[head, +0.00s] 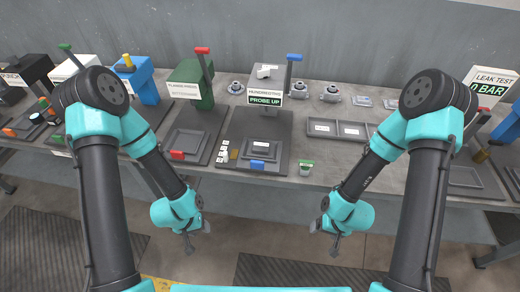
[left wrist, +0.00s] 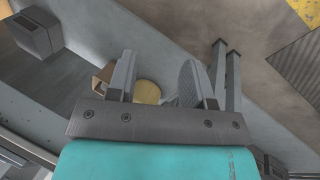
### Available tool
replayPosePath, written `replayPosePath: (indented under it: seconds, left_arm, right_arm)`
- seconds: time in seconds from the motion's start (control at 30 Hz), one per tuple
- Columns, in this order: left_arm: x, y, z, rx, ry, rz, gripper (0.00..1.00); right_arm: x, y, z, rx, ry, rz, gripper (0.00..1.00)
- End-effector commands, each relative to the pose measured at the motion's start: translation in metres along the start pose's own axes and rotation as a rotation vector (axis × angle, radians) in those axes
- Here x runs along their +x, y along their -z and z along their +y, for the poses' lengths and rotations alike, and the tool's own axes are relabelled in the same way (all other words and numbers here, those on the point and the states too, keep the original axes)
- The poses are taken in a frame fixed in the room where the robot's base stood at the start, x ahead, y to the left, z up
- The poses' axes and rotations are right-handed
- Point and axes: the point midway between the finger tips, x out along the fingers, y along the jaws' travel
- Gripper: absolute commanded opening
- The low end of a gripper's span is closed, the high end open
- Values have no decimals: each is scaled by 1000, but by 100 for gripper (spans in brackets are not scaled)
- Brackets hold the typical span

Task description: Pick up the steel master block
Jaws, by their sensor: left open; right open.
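I cannot single out the steel master block for certain in the head view. Small pale pieces (head: 222,152) and a brass-coloured piece (head: 234,154) lie on the left part of the dark plate (head: 279,128) of the "HUNDREDTHS PROBE UP" station (head: 265,99). My left gripper (head: 188,245) is open and empty, hanging in front of the bench and below its edge. In the left wrist view its fingers (left wrist: 160,85) stand apart. My right gripper (head: 335,245) is open and empty, also in front of the bench, further right.
The grey bench (head: 320,175) runs across the view. A green station (head: 187,85) with a red lever stands left of the probe station. Several castings (head: 330,93) lie at the back.

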Motion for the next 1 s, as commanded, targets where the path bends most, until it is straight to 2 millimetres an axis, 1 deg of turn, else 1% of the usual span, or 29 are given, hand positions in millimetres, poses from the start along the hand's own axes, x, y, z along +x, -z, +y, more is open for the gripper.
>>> replayPosePath:
  seconds: [0.43, 0.9, 0.97, 1.0]
  left_arm:
    - [0, 0, 0, 0, 0, 0, 47]
    - [0, 0, 0, 0, 0, 0, 92]
    - [0, 0, 0, 0, 0, 0, 98]
    - [0, 0, 0, 0, 0, 0, 98]
  right_arm:
    - [0, 0, 0, 0, 0, 0, 79]
    - [0, 0, 0, 0, 0, 0, 79]
    - [0, 0, 0, 0, 0, 0, 79]
    - [0, 0, 0, 0, 0, 0, 79]
